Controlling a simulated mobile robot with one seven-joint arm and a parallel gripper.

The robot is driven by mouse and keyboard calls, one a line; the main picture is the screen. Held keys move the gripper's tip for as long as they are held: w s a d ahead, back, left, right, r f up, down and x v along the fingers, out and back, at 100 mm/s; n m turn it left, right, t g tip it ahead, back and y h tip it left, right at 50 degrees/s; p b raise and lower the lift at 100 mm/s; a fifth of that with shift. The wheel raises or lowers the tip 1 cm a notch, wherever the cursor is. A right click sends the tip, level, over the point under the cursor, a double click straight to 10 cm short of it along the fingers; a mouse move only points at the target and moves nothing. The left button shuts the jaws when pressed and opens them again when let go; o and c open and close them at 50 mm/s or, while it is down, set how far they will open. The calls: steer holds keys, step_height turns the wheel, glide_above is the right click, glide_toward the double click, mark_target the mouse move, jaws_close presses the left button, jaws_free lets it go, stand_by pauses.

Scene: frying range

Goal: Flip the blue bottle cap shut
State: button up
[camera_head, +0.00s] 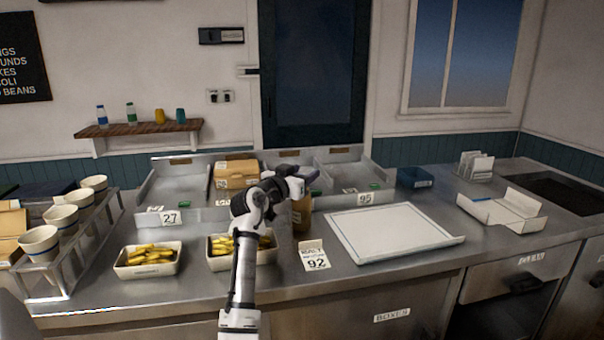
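A yellow-brown bottle (302,215) stands upright on the steel counter, just right of my wrist. My gripper (309,178) is over the bottle's top and hides part of it. A small blue-purple patch (311,173) shows at the gripper's end; I cannot tell whether it is the cap or part of the gripper. Whether the cap is open, and whether the fingers touch it, is too small to tell. The gripper's opening cannot be made out.
Trays of yellow fries (151,261) and a card marked 92 (314,257) stand close in front. A large white tray (391,233) lies right of the bottle. Steel bins (181,184) stand behind. A wall shelf (139,130) holds small bottles and cups at the left.

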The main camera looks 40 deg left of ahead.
steer(key=c, duration=0.9)
steer(key=shift+f+t+b, duration=0.3)
steer(key=shift+f+b, duration=0.05)
steer(key=shift+b, duration=0.9)
steer(key=shift+s+t+b, duration=0.1)
steer(key=shift+t+b, duration=0.2)
steer(key=shift+b, duration=0.4)
steer(key=shift+r, duration=0.25)
steer(key=o, duration=0.9)
steer(key=shift+s, duration=0.1)
steer(key=shift+s+d+f+b, duration=0.15)
steer(key=shift+s+b, duration=0.25)
steer(key=shift+s, duration=0.8)
steer(key=shift+s+d+f+b, duration=0.15)
steer(key=shift+s+b, duration=0.25)
steer(key=shift+s, duration=0.85)
steer(key=shift+s+f+b, duration=0.15)
steer(key=shift+s+b, duration=0.25)
steer(key=shift+s, duration=0.8)
